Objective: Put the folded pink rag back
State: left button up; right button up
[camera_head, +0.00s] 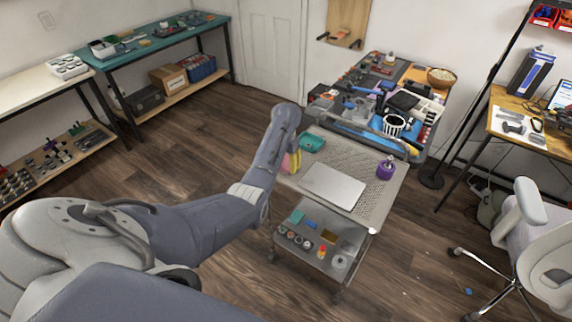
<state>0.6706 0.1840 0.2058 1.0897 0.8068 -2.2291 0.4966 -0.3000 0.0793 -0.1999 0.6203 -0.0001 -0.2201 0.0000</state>
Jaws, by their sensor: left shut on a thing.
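My left arm reaches in from the left to the left edge of a grey perforated cart top (385,190). My left gripper (290,153) is mostly hidden behind its own wrist. A small pink thing, which looks like the folded pink rag (296,161), shows just below the wrist, and the gripper is shut on it. A yellow patch shows beside the pink; I cannot tell whether it is a separate thing. Whether the rag touches the cart top is unclear. My right gripper is not in view.
The cart top holds a teal tray (312,142), a closed silver laptop (333,186) and a purple container (386,169). Its lower shelf (322,262) carries small items. A crowded workbench (433,147) stands behind. An office chair (530,235) is at right.

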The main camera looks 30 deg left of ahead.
aim_at(286, 163)
pick_arm(q)
jog(key=shift+f, duration=0.2)
jog(key=o, duration=1.2)
jog(key=shift+r, duration=0.15)
notch_tip(286, 163, up, 12)
dwell(0.4)
